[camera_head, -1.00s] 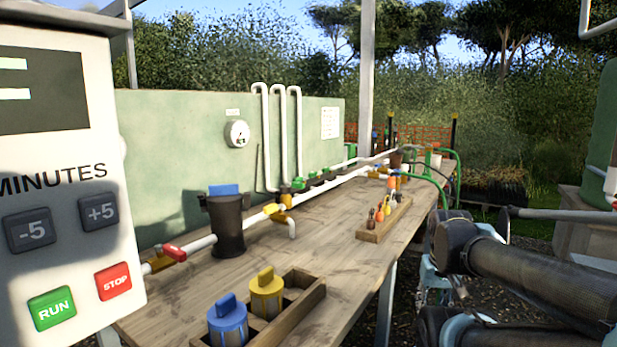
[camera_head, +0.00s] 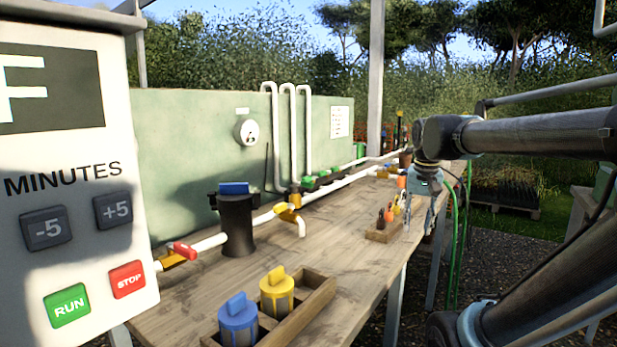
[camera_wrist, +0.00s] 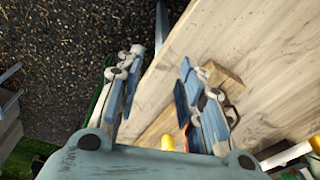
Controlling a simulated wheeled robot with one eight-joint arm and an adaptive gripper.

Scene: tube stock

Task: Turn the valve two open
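Several valves sit along the white pipe on the bench. One has a red handle (camera_head: 185,250) at the near left, and one has a yellow handle (camera_head: 284,208) past the black canister. A row of green valves (camera_head: 322,180) runs below the wall pipes. I see no number on any of them, so I cannot tell which is valve two. My gripper (camera_head: 408,222) hangs over the bench's right edge beside the small tool rack, away from these valves. In the wrist view my gripper (camera_wrist: 156,78) has its fingers apart with nothing between them.
A wooden rack (camera_head: 376,236) with small coloured-handled tools stands near my gripper. A wooden box (camera_head: 318,308) holds a blue and a yellow cartridge at the front. The black canister (camera_head: 238,225) stands on the pipe line. The middle of the bench (camera_head: 330,255) is clear.

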